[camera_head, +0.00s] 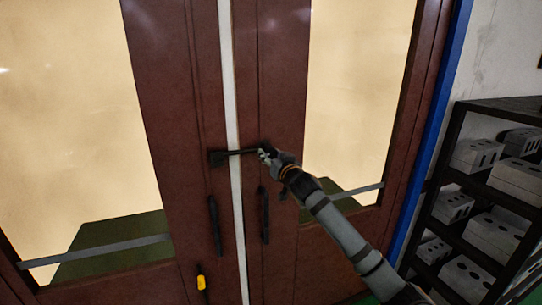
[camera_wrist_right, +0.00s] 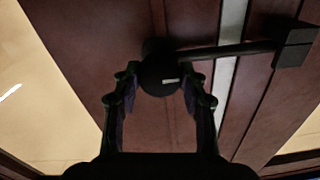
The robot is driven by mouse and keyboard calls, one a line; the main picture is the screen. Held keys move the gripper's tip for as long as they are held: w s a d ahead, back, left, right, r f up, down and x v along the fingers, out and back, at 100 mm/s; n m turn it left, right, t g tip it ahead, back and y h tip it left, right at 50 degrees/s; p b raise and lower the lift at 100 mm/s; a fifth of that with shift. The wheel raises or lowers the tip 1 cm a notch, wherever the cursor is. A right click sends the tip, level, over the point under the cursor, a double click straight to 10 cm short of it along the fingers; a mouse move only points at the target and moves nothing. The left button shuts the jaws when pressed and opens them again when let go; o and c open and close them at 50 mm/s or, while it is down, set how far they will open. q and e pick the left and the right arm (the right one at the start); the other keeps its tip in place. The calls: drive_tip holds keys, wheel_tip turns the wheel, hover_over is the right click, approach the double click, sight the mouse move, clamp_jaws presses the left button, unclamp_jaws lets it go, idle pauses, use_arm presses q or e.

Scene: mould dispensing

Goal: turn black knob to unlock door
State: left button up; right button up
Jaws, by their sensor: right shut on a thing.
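The door is a dark red double door (camera_head: 278,75) with large glass panes and a pale strip down the middle gap. The black knob (camera_wrist_right: 162,75) sits on the right leaf, with a black bar (camera_head: 237,152) running level from it across the gap to a black catch (camera_head: 217,158) on the left leaf. My right gripper (camera_head: 265,154) is at the knob. In the right wrist view its fingers (camera_wrist_right: 160,88) are on both sides of the round knob, shut on it. In the head view the gripper hides most of the knob. My left gripper is not in view.
Two black vertical handles, one left (camera_head: 215,226) and one right (camera_head: 265,215), hang below the bar. A yellow item (camera_head: 201,282) is low on the left leaf. A dark shelf (camera_head: 500,104) with grey blocks stands at the right.

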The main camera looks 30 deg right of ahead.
clamp_jaws()
drive_tip(key=shift+f+m+b, duration=0.15)
drive_tip(key=shift+m+b, duration=0.65)
drive_tip(key=shift+b, duration=0.2)
drive_tip(key=m+b, duration=1.3)
drive_tip(key=b, duration=0.1)
drive_tip(key=shift+b, duration=0.4)
drive_tip(key=shift+r+m+h+b, duration=0.2)
drive_tip(key=shift+m+h+b, duration=0.1)
drive_tip(key=shift+m+b, duration=1.4)
drive_tip(key=shift+m, duration=0.3)
